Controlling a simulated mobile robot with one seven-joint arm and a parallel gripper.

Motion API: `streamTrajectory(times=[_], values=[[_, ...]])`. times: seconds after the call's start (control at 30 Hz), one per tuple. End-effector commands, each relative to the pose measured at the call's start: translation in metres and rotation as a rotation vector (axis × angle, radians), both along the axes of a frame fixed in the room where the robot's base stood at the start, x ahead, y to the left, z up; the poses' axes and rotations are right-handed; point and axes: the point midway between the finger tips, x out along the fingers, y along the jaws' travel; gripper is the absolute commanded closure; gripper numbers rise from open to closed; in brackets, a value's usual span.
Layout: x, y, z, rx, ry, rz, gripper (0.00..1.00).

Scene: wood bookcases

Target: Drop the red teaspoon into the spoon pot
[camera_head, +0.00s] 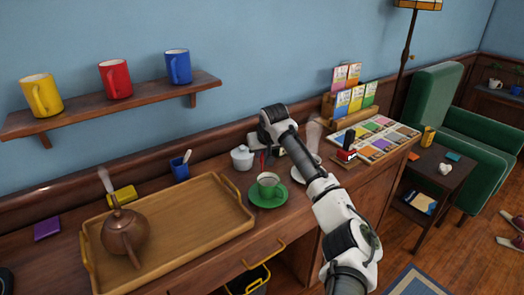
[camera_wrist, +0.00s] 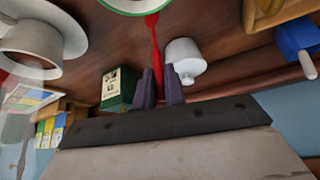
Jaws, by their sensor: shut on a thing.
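My gripper (camera_wrist: 160,88) is shut on the red teaspoon (camera_wrist: 155,42), in the wrist view. One end of the spoon is between the dark fingers and the other reaches toward the green saucer's edge. In the head view a thin red part of the spoon (camera_head: 262,160) shows below my wrist, beside the white lidded pot; the fingers are hard to make out there. The spoon pot (camera_head: 180,170) is a small blue pot holding a light-coloured spoon, left of my gripper against the wall. It also shows in the wrist view (camera_wrist: 297,38), apart from my gripper.
The white lidded pot (camera_head: 242,158) stands between my gripper and the spoon pot. A green cup (camera_head: 268,184) on a green saucer (camera_head: 266,201) is in front. A wooden tray (camera_head: 178,252) with a teapot (camera_head: 127,233) lies left. A green box (camera_wrist: 118,90) is close to the fingers.

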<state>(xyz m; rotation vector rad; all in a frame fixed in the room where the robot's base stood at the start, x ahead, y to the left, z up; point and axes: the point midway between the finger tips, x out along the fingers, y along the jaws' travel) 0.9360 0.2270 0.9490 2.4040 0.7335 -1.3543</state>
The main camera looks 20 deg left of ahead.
Motion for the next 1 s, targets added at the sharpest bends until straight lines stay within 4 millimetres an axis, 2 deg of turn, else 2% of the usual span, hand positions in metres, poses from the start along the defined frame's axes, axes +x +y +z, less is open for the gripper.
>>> streamTrajectory(times=[0.3, 0.33, 0.5, 0.8, 1.0], values=[[0.000, 0.000, -0.003, 0.001, 0.000, 0.001, 1.00], [0.000, 0.000, -0.003, 0.001, 0.000, 0.001, 0.87], [0.000, 0.000, -0.003, 0.001, -0.001, 0.000, 0.67], [0.000, 0.000, -0.001, -0.001, -0.002, 0.000, 0.67], [-0.009, -0.007, 0.019, 0.002, -0.004, 0.001, 0.67]])
